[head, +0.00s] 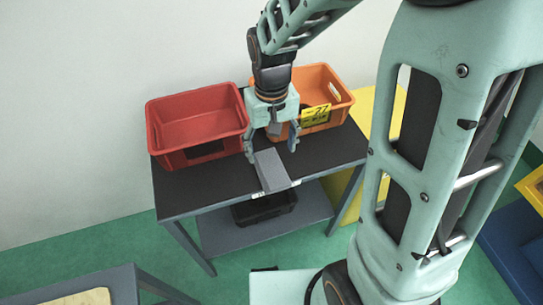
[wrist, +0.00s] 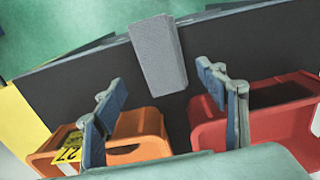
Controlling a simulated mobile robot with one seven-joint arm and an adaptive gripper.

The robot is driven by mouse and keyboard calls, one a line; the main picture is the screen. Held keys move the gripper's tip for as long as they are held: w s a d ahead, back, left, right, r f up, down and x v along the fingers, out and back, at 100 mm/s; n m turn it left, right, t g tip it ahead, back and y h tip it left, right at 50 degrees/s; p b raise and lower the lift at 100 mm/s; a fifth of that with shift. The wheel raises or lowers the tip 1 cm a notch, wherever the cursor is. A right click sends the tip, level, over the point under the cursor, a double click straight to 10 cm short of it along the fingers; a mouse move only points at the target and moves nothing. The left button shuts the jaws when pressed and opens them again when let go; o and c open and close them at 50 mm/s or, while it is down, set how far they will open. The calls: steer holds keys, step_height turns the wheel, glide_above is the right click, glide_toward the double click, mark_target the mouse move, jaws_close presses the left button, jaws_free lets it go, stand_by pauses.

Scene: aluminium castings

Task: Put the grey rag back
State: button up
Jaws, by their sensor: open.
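The grey rag (head: 270,171) looks like a neat, flat oblong. It lies on the dark table top between the two crates, reaching to the front edge. It also shows in the wrist view (wrist: 158,55), beyond my fingertips. My gripper (head: 271,150) is open, pointing down above the table near the rag's far end. In the wrist view, my gripper (wrist: 162,82) has its fingers spread wide, with nothing between them. I cannot tell the exact height of the fingertips over the rag.
A red crate (head: 197,156) stands on the left of the table (head: 222,190), and an orange crate (head: 341,108) with a yellow number label (head: 316,116) on the right. Both stand close to my fingers. A black case (head: 264,208) sits on the lower shelf. Another table (head: 125,284) is at lower left.

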step_height(320, 180, up, 5)
steer(key=shift+r+p, duration=0.1)
steer(key=shift+p, duration=0.2)
